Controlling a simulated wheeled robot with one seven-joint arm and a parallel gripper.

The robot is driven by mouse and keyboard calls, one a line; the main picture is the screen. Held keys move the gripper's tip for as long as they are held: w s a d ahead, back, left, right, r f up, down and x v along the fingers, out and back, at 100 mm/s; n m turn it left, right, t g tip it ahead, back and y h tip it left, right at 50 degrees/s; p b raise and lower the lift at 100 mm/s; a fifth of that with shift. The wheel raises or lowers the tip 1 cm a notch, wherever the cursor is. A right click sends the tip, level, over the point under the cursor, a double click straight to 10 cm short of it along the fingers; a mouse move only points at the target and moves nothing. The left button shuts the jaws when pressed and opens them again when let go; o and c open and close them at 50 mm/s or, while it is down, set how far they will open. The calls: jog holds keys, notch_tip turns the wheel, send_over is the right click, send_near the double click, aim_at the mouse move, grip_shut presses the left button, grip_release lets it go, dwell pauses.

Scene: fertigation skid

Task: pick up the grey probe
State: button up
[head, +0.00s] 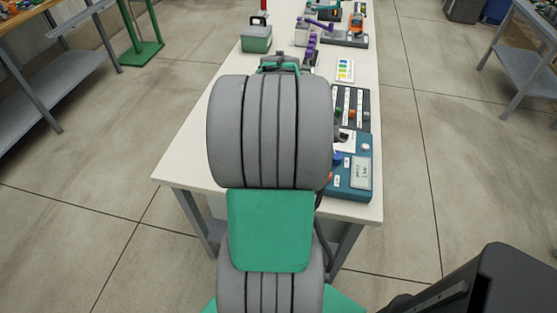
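I cannot pick out the grey probe with certainty. A small dark grey piece (341,134) shows at the right edge of my arm, beside the teal meter (350,184), but I cannot tell whether it is the probe. The meter has a pale display and stands at the table's near right. My grey and green arm reaches over the middle of the white table (190,150) and hides much of it. My gripper's fingers are hidden behind the arm, so I see neither their opening nor anything between them.
A dark rack (361,104) with coloured caps stands behind the meter. A colour card (345,70), a green box (257,40), an upright purple item (310,50) and a grey base with an orange part (345,40) are farther back. The table's left front is clear.

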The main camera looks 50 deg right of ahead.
grip_shut()
dwell(0.5)
notch_tip(320, 180, up, 12)
jog(key=shift+f+p, duration=0.15)
jog(key=shift+p, duration=0.45)
jog(key=shift+f, duration=0.15)
